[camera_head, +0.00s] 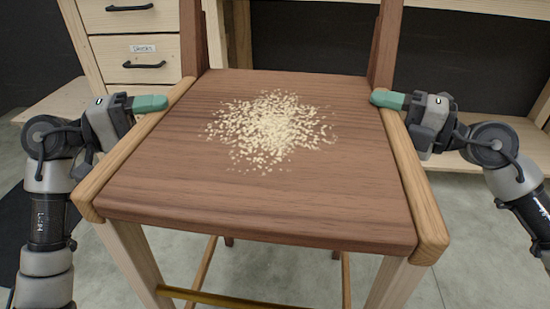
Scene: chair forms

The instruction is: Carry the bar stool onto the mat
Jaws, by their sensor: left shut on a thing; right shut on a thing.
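The bar stool (275,200) fills the middle of the view, with a dark wood seat, lighter side rails, pale legs and a backrest at the far side. A patch of pale shavings or crumbs (272,125) lies on its seat. My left gripper (158,103) is shut on the seat's left side rail, and my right gripper (380,98) is shut on the right side near the backrest post. The green fingertips partly hide the contact. A dark flat patch (22,212) on the floor at the left, partly behind my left arm, looks like the mat.
A wooden drawer unit (135,45) with black handles stands behind the stool at the left. A wooden bench or shelf (490,140) is behind at the right. Grey concrete floor (290,270) shows under and around the stool.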

